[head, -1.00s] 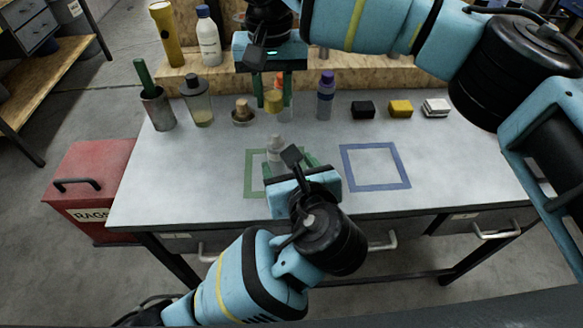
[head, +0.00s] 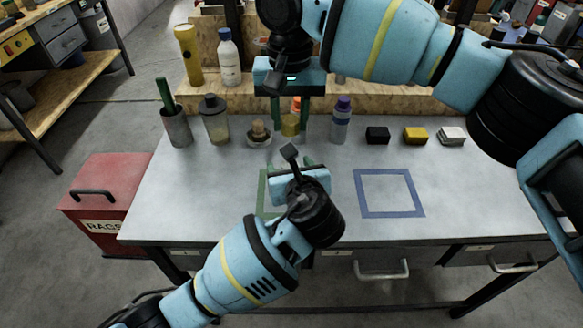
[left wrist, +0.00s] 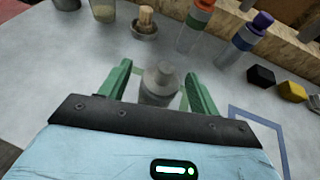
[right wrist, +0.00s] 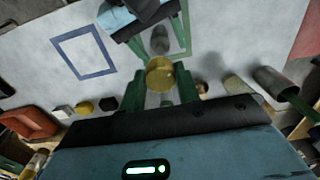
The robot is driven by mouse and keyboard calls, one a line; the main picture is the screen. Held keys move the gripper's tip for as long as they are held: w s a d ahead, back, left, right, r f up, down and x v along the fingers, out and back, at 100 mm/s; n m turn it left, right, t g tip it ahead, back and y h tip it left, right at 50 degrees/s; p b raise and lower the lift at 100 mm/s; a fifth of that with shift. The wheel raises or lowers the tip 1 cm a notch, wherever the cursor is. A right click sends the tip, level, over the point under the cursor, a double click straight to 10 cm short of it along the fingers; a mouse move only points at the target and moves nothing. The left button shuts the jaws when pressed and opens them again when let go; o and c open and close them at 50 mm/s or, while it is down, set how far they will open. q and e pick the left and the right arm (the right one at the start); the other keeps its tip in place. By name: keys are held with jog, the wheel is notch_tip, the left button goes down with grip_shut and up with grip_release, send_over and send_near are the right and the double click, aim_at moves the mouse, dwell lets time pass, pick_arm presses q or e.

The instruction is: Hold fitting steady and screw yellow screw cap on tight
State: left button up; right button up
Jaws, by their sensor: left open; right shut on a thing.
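The fitting (left wrist: 160,82) is a small grey upright piece with a narrower top, standing on the bench. In the left wrist view it is between the two green fingers of my left gripper (left wrist: 158,75), which is open with gaps at its sides. It also shows in the right wrist view (right wrist: 160,40); in the head view my left gripper (head: 290,165) hides it. The yellow screw cap (right wrist: 160,75) is held between the fingers of my right gripper (right wrist: 159,82). In the head view the cap (head: 290,125) is above the bench, apart from the fitting and behind my left gripper.
A green taped square (head: 263,190) lies by my left gripper, an empty blue square (head: 388,192) to its right. Behind stand a cup (head: 176,127), a jar (head: 216,122), a brush-like piece (head: 259,133), a purple-capped bottle (head: 341,122) and small blocks (head: 415,136).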

pick_arm(q)
jog(key=c, duration=1.2)
pick_arm(e)
jog(key=o, duration=0.3)
jog(key=shift+c, duration=1.4)
